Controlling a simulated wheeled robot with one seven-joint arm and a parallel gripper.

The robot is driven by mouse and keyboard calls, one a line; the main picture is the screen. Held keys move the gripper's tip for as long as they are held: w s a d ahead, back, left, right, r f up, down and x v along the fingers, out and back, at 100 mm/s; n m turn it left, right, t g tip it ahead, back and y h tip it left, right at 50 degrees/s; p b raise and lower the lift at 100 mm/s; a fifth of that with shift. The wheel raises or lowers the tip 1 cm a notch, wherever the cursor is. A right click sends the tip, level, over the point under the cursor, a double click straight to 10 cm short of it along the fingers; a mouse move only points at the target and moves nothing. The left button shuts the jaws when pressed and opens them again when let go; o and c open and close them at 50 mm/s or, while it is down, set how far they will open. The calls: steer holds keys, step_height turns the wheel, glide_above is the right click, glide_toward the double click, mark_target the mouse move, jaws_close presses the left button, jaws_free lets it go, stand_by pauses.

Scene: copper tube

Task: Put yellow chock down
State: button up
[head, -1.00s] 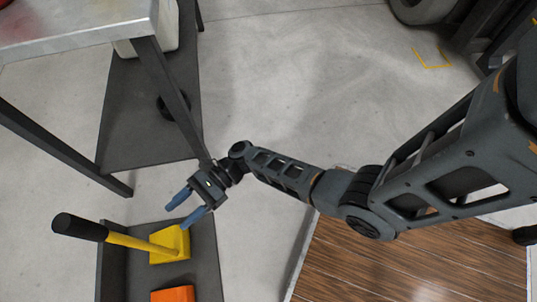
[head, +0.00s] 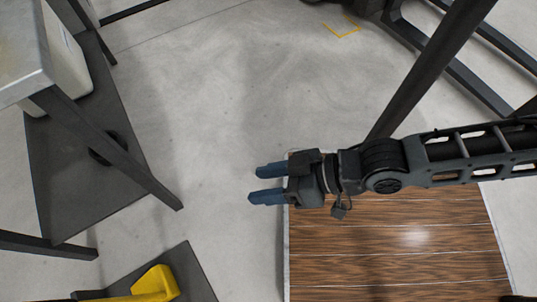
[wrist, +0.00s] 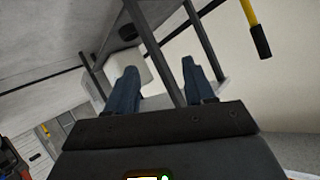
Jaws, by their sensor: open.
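The yellow chock (head: 155,284) rests on a dark grey shelf (head: 196,270) at the lower left of the head view, cut off by the bottom edge. A yellow handle runs from it to the left. In the wrist view a yellow handle with a black grip (wrist: 260,38) shows at the top right. My gripper (head: 258,184) is open and empty, its blue fingers pointing left, apart from the chock and up and to the right of it. The fingers also show in the wrist view (wrist: 160,85).
A metal-topped table (head: 22,55) with dark legs stands at the left. Its lower shelf (head: 55,165) holds a white container (head: 62,70) and a black ring (head: 107,148). A wood-patterned panel (head: 400,250) lies at the lower right. Bare floor (head: 220,90) is free between.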

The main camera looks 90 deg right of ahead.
step_height(320, 180, up, 11)
steer(key=n+t, duration=0.2)
steer(key=n, duration=0.2)
steer(key=shift+s+a+t, duration=0.3)
steer(key=shift+s, duration=0.05)
